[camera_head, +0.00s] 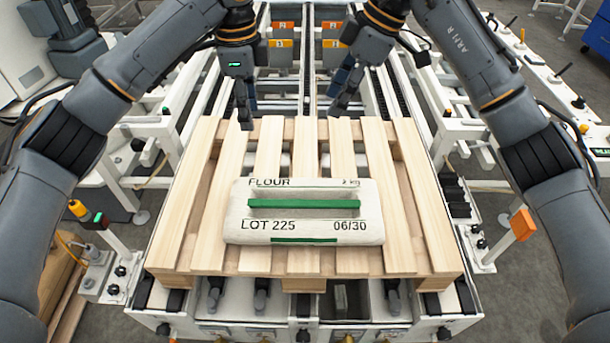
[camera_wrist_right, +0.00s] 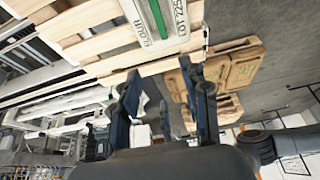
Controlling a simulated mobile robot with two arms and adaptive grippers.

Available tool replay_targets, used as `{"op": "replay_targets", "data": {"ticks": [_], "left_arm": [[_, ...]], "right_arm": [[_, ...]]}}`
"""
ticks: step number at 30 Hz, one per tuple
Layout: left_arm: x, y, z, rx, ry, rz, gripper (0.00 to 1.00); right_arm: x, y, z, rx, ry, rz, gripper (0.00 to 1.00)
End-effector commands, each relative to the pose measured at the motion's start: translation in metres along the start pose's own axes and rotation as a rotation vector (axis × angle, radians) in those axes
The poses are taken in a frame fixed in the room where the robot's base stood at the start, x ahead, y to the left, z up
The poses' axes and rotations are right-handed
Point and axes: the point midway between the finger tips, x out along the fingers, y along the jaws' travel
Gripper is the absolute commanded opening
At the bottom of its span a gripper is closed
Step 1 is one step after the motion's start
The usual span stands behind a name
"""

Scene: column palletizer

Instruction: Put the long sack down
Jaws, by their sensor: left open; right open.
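The long sack (camera_head: 304,228) is pale, with a green stripe and the print FLOUR, LOT 225 and 06/30. It lies flat across the slats of the wooden pallet (camera_head: 270,150), on the near half. In the right wrist view the sack (camera_wrist_right: 158,18) shows at the top edge, cut off by the frame. My left gripper (camera_head: 246,108) is open and empty over the far edge of the pallet, apart from the sack. My right gripper (camera_head: 342,92) is also open and empty there, to the right. Its two spread fingers (camera_wrist_right: 166,98) show in the wrist view with nothing between them.
The pallet rests on a white conveyor frame (camera_head: 190,318) with rails running away behind it. The far half of the pallet is bare. A control post with an orange box (camera_head: 522,225) stands at the right. Brown sacks (camera_wrist_right: 238,66) on another pallet show in the wrist view.

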Motion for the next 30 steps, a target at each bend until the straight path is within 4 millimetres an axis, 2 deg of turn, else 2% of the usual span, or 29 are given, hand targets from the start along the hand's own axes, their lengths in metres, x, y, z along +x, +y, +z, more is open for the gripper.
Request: {"op": "replay_targets", "data": {"ticks": [1,6,12,17,30], "left_arm": [[0.0,0.0,0.0,0.0,0.0,0.0,0.46],[0.0,0.0,0.0,0.0,0.0,0.0,0.46],[0.0,0.0,0.0,0.0,0.0,0.0,0.46],[0.0,0.0,0.0,0.0,0.0,0.0,0.46],[0.0,0.0,0.0,0.0,0.0,0.0,0.46]], "right_arm": [[-0.013,0.001,0.0,0.0,0.001,0.005,0.46],[-0.048,0.001,0.002,0.001,-0.001,0.004,0.46],[-0.075,0.0,0.002,-0.001,0.0,0.002,0.46],[-0.082,0.0,0.002,0.0,0.0,0.001,0.46],[-0.082,0.0,0.002,0.0,0.0,0.001,0.46]]}}
